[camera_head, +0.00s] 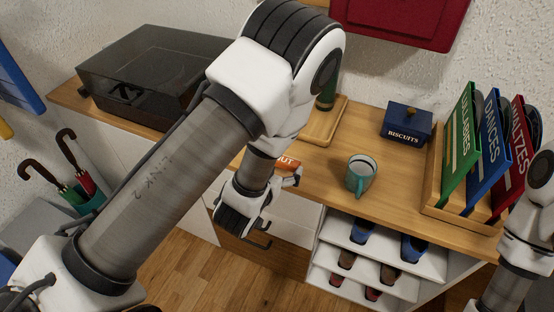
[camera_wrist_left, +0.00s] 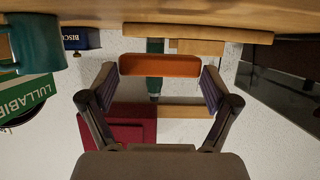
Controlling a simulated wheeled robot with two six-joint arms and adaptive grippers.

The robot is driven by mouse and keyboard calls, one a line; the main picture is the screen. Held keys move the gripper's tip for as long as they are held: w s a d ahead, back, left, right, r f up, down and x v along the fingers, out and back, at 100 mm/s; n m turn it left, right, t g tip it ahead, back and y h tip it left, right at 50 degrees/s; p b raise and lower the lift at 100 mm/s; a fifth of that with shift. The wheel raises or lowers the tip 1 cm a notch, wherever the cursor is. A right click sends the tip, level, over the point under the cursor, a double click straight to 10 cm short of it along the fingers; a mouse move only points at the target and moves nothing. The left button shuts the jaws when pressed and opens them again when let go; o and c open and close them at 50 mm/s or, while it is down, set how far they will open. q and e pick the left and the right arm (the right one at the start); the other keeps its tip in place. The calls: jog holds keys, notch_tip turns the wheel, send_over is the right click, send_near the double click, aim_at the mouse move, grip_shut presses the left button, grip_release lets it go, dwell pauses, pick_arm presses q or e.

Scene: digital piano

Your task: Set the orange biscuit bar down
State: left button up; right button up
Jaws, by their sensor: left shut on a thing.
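The orange biscuit bar (camera_head: 287,162) is at the front edge of the wooden sideboard top, partly hidden by my left arm. My left gripper (camera_head: 284,178) is shut on it. In the left wrist view, which is upside down, the bar (camera_wrist_left: 160,65) lies crosswise between the two fingertips (camera_wrist_left: 160,75). I cannot tell whether the bar touches the wood. My right arm shows at the right edge of the head view, its gripper out of the picture.
A teal mug (camera_head: 360,173) stands right of the bar, with a blue biscuit box (camera_head: 406,122) behind it. A wooden tray (camera_head: 322,128) and green bottle (camera_head: 326,97) are behind my left arm. Upright song folders (camera_head: 461,140) stand in a wooden rack at right. Bare wood lies around the mug.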

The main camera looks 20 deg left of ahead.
pick_arm(q)
jog(key=shift+w+a+r+p, duration=0.1)
jog(key=shift+w+a+p, duration=0.2)
jog(key=shift+w+p, duration=0.15)
jog(key=shift+w+a+r+p, duration=0.1)
jog(key=shift+w+a+p, duration=0.25)
jog(key=shift+w, duration=0.2)
jog(key=w+a, duration=0.1)
jog(key=w, duration=0.1)
jog(key=w+a+p, duration=0.1)
jog(key=w, duration=0.2)
jog(key=w+a+f, duration=0.1)
jog(key=w+a, duration=0.1)
jog(key=shift+w+f, duration=0.1)
jog(key=shift+w, duration=0.05)
jog(key=shift+w+a+f+p, duration=0.15)
jog(key=shift+w+f+p, duration=0.1)
jog(key=shift+f+p, duration=0.1)
notch_tip(320, 180, down, 2)
jog(key=shift+f, duration=0.65)
jog(key=o, duration=0.7)
pick_arm(e)
jog(key=shift+r, duration=0.85)
